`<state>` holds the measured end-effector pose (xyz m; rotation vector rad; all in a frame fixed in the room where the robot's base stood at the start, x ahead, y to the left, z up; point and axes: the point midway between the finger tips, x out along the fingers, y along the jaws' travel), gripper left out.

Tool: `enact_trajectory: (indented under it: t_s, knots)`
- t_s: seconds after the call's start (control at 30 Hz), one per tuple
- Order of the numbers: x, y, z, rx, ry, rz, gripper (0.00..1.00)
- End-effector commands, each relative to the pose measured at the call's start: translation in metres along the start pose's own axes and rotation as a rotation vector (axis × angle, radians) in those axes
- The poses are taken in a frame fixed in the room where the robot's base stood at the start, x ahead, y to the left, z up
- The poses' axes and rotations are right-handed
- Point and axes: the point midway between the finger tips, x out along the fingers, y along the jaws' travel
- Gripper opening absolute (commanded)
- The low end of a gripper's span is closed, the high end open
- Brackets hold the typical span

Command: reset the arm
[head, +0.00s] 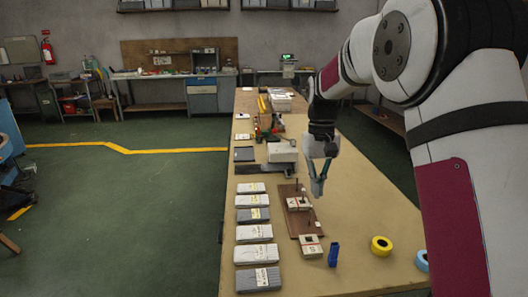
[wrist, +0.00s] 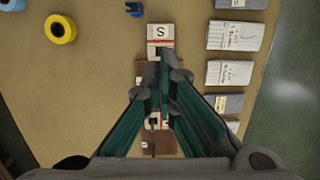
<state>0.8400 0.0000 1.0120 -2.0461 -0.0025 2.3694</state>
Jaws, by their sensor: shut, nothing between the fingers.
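My gripper (head: 318,178) hangs fingers down above the long tan table (head: 365,225). Its fingertips (wrist: 164,68) meet in the wrist view, with nothing between them. Below it lies a brown board (head: 287,212) with short dark pegs and a white labelled packet (head: 298,204) on it. Another white packet (head: 310,246) lies at the board's near end and shows an "S" label in the wrist view (wrist: 160,34). The fingers hide part of the board in the wrist view.
Several grey and white sock packs (head: 253,232) line the table's left edge. A blue holder (head: 333,254), a yellow tape roll (head: 381,245) and a light blue roll (head: 422,260) stand at the near right. A grey-white device (head: 282,153) stands beyond the board. The table's right side is mostly clear.

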Motion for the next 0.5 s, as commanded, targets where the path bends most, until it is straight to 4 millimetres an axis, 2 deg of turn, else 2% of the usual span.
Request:
enact_trajectory:
  t_s: [0.03,0.2,0.3,0.5]
  knots:
    - [-0.021,0.001,0.020,0.001,0.026,-0.004,0.00]
    - [-0.064,0.002,0.079,0.002,0.105,-0.010,0.00]
    - [-0.084,0.003,0.116,0.002,0.151,-0.013,0.00]
    - [-0.109,0.004,0.190,0.001,0.242,-0.015,0.00]
